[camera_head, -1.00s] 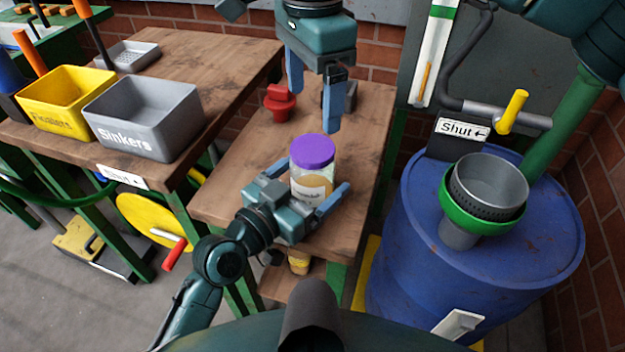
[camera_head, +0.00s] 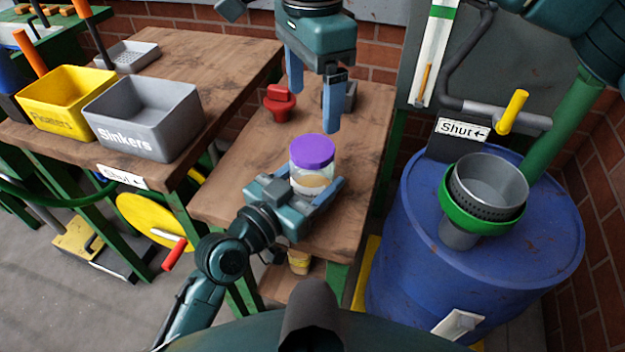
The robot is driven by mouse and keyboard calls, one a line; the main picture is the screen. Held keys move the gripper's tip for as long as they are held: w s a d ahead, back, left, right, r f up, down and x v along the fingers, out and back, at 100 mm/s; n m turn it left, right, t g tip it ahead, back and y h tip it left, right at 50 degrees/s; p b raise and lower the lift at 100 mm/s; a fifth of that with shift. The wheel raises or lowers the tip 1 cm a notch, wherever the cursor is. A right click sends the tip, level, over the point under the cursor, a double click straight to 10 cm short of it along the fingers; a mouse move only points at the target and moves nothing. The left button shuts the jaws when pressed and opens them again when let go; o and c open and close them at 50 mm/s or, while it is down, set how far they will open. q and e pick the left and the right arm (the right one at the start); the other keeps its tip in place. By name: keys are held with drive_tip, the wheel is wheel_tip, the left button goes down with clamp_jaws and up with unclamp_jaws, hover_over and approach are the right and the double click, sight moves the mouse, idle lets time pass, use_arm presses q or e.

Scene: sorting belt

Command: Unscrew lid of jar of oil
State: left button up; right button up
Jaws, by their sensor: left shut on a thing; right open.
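The jar of oil (camera_head: 300,184) stands upright on the wooden bench in the head view, clear-walled with yellowish contents. Its purple lid (camera_head: 312,151) is on top. My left gripper (camera_head: 302,192) is shut on the jar's body, a finger on each side, and hides its lower part. My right gripper (camera_head: 312,104) points down above and behind the lid, open and empty, apart from the lid.
A red object (camera_head: 279,103) sits farther back on the bench (camera_head: 240,185). A yellow Floaters bin (camera_head: 62,100) and a grey Sinkers bin (camera_head: 150,120) stand on the left table. A blue barrel (camera_head: 420,235) with a green-rimmed funnel (camera_head: 480,205) stands right.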

sight(312, 147)
use_arm(q)
drive_tip(key=c, duration=0.5)
drive_tip(key=shift+c, duration=1.2)
use_arm(e)
drive_tip(key=shift+m, duration=0.7)
use_arm(q)
clamp_jaws()
use_arm(e)
drive_tip(key=m, duration=0.3)
drive_tip(key=shift+m, duration=0.3)
drive_tip(key=m, duration=1)
drive_tip(key=shift+m, duration=0.3)
drive_tip(key=m, duration=1.5)
drive_tip(key=shift+f+m, duration=0.3)
drive_tip(key=shift+m, duration=0.2)
wheel_tip(312, 147, down, 7)
drive_tip(key=shift+f, duration=0.2)
drive_tip(key=shift+c, duration=0.3)
